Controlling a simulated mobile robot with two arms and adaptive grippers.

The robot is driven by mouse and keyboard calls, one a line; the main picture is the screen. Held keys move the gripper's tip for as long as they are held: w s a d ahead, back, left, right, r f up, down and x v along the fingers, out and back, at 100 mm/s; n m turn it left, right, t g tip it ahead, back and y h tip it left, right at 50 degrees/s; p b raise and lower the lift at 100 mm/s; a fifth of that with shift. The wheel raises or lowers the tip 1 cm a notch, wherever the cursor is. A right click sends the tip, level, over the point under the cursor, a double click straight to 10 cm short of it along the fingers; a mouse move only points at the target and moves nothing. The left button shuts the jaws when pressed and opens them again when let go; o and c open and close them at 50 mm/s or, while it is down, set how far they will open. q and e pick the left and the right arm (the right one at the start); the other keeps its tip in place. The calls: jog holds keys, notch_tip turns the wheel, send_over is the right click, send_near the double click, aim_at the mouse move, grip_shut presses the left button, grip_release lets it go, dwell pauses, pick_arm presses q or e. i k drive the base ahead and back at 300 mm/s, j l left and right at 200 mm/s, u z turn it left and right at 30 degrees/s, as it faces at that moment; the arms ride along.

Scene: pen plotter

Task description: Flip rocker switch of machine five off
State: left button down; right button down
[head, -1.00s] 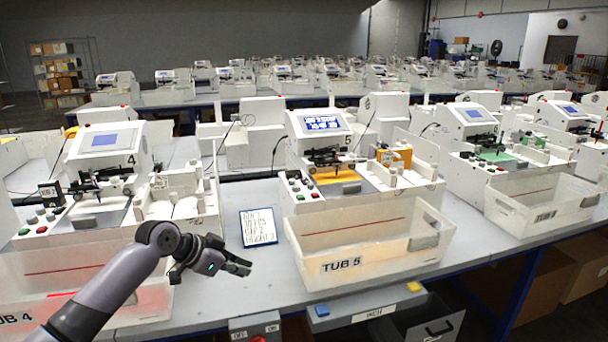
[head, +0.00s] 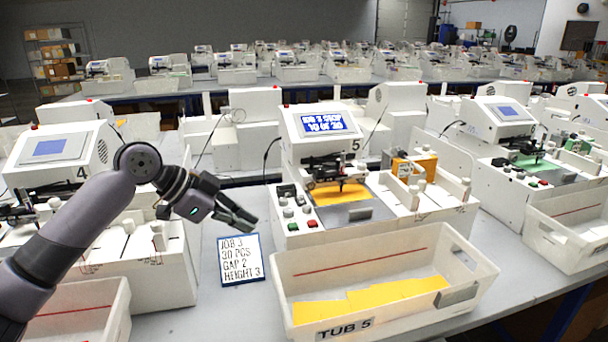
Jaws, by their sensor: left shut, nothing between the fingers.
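Machine five (head: 340,148) is a white plotter marked 5, with a lit blue screen (head: 323,122) that seems to read "JOB 3 STOP, 10 of 30". A yellow sheet (head: 350,190) lies under its pen carriage. Its control panel, on the left, carries a green button (head: 292,226), a red button (head: 312,223), grey knobs and a black switch-like part (head: 287,190); I cannot tell for certain that this is the rocker. My left gripper (head: 246,221) is shut and empty, just left of the panel and apart from it. My right gripper is out of view.
Tub 5 (head: 470,292), holding yellow pieces, stands in front of machine five. A job card (head: 240,260) stands below my left gripper. Machine four (head: 55,150) is at left, partly behind my arm. Another machine (head: 500,125) is at right.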

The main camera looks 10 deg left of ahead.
aim_at(300, 199)
jog(key=i, duration=1)
